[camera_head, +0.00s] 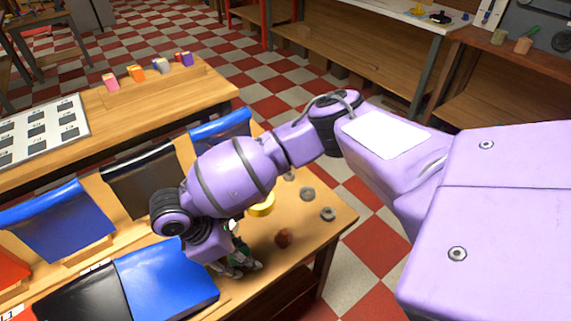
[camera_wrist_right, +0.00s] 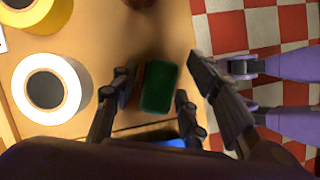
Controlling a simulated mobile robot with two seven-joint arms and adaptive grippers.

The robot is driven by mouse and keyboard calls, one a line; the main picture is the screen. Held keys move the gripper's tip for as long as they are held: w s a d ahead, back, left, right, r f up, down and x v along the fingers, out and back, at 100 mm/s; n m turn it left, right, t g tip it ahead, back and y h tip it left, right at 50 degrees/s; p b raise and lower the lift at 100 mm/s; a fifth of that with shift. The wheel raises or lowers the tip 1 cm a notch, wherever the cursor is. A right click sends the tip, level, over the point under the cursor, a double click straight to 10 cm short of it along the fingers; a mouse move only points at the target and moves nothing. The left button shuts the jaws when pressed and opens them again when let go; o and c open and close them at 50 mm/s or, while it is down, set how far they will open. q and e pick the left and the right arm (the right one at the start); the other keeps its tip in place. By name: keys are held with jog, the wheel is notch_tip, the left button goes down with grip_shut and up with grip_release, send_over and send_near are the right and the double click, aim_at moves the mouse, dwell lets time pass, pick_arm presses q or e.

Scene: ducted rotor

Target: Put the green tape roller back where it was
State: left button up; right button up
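The green tape roller (camera_wrist_right: 160,87) shows in the right wrist view as a dark green block between the fingers of my right gripper (camera_wrist_right: 161,76). A gap shows on both sides of it, so the fingers are apart around it. In the head view my right gripper (camera_head: 238,265) is low over the wooden table (camera_head: 300,262), just right of the blue bin. Only small green parts show there among the dark fingers; I cannot tell whether the roller rests on the table. My left gripper is not in view.
A yellow roll (camera_head: 262,207) lies behind the gripper; a white roll (camera_wrist_right: 45,90) shows in the wrist view. A reddish-brown object (camera_head: 283,237) and grey rings (camera_head: 327,214) lie to the right. Blue (camera_head: 167,283) and black (camera_head: 80,297) bins stand to the left.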

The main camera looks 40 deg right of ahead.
jog(key=shift+r, duration=0.2)
jog(key=v, duration=1.2)
jog(key=shift+p, duration=0.35)
jog(key=shift+s, duration=0.1)
